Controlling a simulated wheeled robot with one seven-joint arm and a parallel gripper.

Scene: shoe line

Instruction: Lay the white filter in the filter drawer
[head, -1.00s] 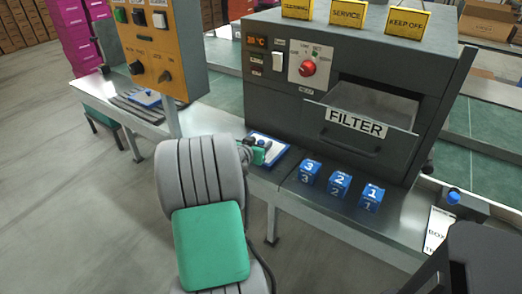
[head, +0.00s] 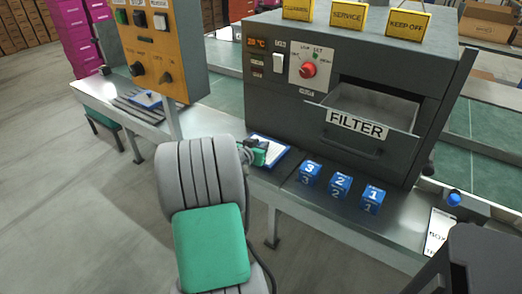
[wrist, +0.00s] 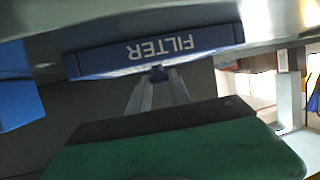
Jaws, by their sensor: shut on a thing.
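The white filter (head: 273,151) has a blue frame and shows at the bench edge, left of the oven's front. In the wrist view its blue frame edge (wrist: 100,64) carries upside-down FILTER lettering. My gripper (wrist: 158,78) is shut on a small blue tab at the middle of that edge. In the head view my gripper (head: 257,153) is partly hidden by my grey arm. I cannot tell whether the filter touches the bench. The grey filter drawer (head: 357,124), labelled FILTER, stands pulled open from the dark oven, and its visible inside looks empty.
Several blue numbered blocks (head: 340,185) stand in a row on the bench below the drawer. An orange control panel (head: 157,45) rises at the left. A blue-topped button (head: 453,198) and a white card (head: 439,232) are at the right. My arm covers the bench's front middle.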

